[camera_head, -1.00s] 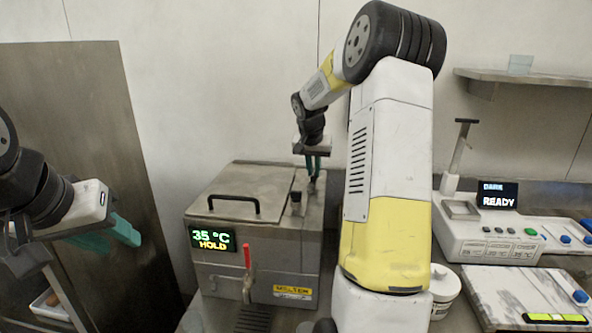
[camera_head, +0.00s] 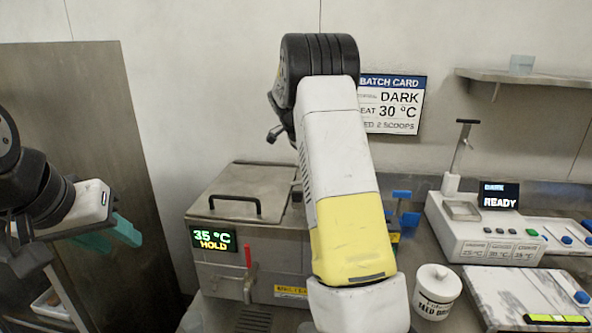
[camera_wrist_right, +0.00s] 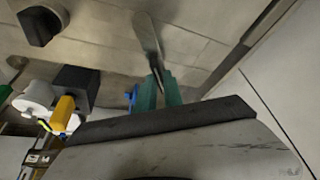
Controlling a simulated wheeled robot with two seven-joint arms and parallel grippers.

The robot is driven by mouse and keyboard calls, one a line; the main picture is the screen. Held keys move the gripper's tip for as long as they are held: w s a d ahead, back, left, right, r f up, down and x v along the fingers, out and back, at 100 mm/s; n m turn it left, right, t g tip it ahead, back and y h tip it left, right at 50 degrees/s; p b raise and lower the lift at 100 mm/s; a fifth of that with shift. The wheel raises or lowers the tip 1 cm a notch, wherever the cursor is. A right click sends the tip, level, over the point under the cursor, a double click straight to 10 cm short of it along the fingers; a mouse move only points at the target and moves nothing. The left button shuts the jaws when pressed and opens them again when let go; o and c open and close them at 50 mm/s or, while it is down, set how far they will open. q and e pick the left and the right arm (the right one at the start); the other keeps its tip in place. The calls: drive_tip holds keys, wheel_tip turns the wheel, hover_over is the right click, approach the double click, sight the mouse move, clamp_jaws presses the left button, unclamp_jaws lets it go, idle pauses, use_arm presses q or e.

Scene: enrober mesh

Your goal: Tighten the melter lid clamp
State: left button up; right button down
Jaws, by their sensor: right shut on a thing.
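The melter (camera_head: 225,272) is a grey steel box with a lid (camera_head: 252,180) and a black lid handle (camera_head: 234,206). Its display reads 35 °C HOLD. My right arm covers the lid's right side, so the clamp and right gripper are hidden in the head view. In the right wrist view, the green fingers of my right gripper (camera_wrist_right: 158,92) are shut on a metal lever (camera_wrist_right: 148,38), which looks like the clamp handle. My left gripper (camera_head: 112,234) is at the far left, away from the melter, with its teal fingers apart and empty.
A red-handled tap (camera_head: 249,272) is on the melter's front. A white lidded tub (camera_head: 436,291), a scale reading READY (camera_head: 482,232) and a marble slab (camera_head: 505,290) stand right of my arm. Blue objects (camera_head: 403,215) are behind it. A batch card (camera_head: 398,104) hangs on the wall.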

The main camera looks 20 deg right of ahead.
drive_tip(key=m+g, duration=0.1)
drive_tip(key=m, duration=0.2)
drive_tip(key=m+g, duration=0.1)
drive_tip(key=m, duration=0.2)
drive_tip(key=shift+w+y, duration=0.2)
drive_tip(key=shift+y, duration=0.1)
drive_tip(key=shift+m, duration=0.3)
drive_tip(key=c, duration=1.5)
unclamp_jaws()
drive_tip(key=shift+r, duration=0.1)
drive_tip(key=v, duration=0.7)
drive_tip(key=shift+w+a+r, duration=0.1)
drive_tip(key=shift+w+r, duration=0.05)
drive_tip(key=shift+r, duration=0.1)
